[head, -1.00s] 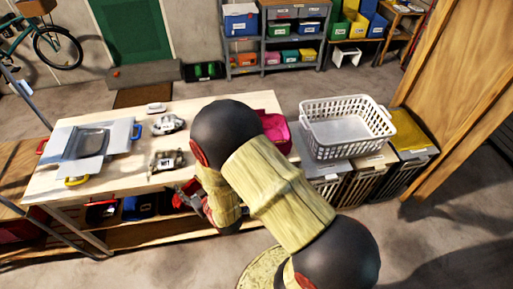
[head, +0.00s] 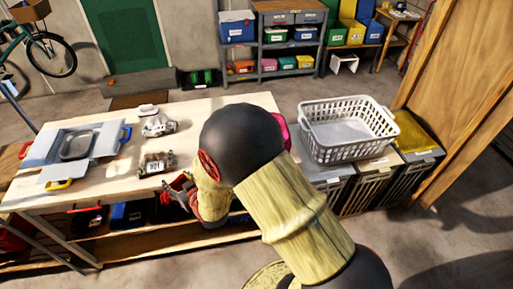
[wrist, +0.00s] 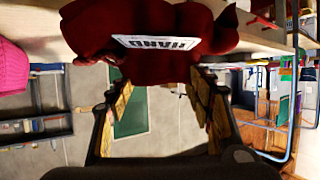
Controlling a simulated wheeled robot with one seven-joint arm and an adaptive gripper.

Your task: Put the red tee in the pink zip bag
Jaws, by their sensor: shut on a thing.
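The red tee (wrist: 185,32) is a dark red bundle with a white lettered label, filling the top middle of the wrist view. My gripper (wrist: 160,78) is shut on it, its fingers reaching up to the cloth from both sides. In the head view my gripper (head: 182,187) is at the near edge of the table, mostly hidden by my arm. The pink zip bag (head: 281,126) is mostly hidden behind my arm at the table's right end. Part of it shows at the left edge of the wrist view (wrist: 12,68), apart from the tee. Its opening is not visible.
A white laundry basket (head: 345,148) stands on bins to the right. Coloured boxes lie on the table's lower shelf.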

